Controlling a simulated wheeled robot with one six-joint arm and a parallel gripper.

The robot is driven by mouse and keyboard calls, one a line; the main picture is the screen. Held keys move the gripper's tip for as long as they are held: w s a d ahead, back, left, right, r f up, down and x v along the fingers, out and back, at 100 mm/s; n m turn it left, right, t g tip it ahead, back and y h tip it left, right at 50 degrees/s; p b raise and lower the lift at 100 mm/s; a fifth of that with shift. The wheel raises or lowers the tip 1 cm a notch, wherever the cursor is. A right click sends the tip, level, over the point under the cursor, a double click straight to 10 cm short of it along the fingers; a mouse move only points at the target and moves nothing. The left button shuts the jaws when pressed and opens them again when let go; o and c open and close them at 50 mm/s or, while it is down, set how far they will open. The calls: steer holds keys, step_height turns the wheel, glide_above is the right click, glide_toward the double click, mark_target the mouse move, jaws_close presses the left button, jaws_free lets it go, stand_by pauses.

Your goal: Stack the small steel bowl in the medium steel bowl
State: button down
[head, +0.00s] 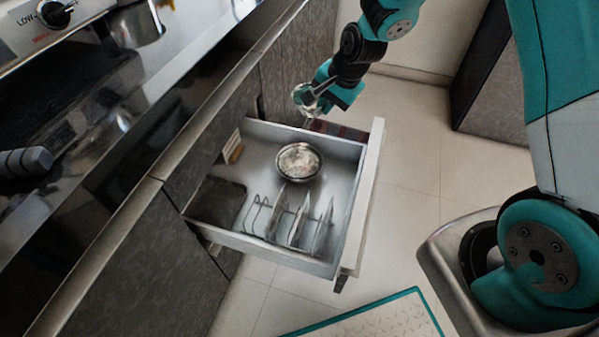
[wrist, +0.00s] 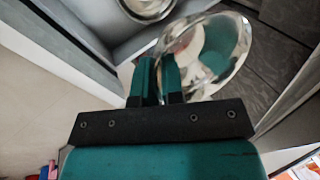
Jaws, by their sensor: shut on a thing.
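The medium steel bowl (head: 299,162) sits upright on the floor of an open drawer. Its inside looks pale and shiny, and part of it shows at the top of the wrist view (wrist: 148,8). My gripper (head: 318,92) is above the drawer's far end, beyond the medium bowl in the head view. It is shut on the rim of the small steel bowl (head: 304,97), which hangs tilted in the air, apart from the medium bowl. In the wrist view the small bowl (wrist: 215,45) is right of my fingers (wrist: 158,72), its shiny inside showing.
The drawer (head: 345,220) also holds a wire rack (head: 290,222) with several upright plates, a dark flat item (head: 216,201) and a small box (head: 233,147). The countertop edge (head: 150,190) runs along the left. Tiled floor (head: 410,160) is open to the right.

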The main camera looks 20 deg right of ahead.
steer(key=shift+w+a+f, duration=0.1)
steer(key=shift+a+f, duration=0.05)
steer(key=shift+f, duration=0.35)
steer(key=b, duration=0.5)
glide_toward(319, 170)
steer(key=w+f, duration=0.1)
steer(key=w+a+f, duration=0.1)
steer(key=f, duration=0.1)
steer(key=w+a+f, duration=0.1)
steer(key=shift+a+f, duration=0.1)
steer(key=shift+f, duration=0.2)
steer(key=shift+f+b, duration=0.35)
steer(key=shift+f, duration=0.2)
steer(key=c, duration=1.2)
jaws_free()
steer(key=shift+c, duration=0.2)
steer(key=shift+r, duration=0.2)
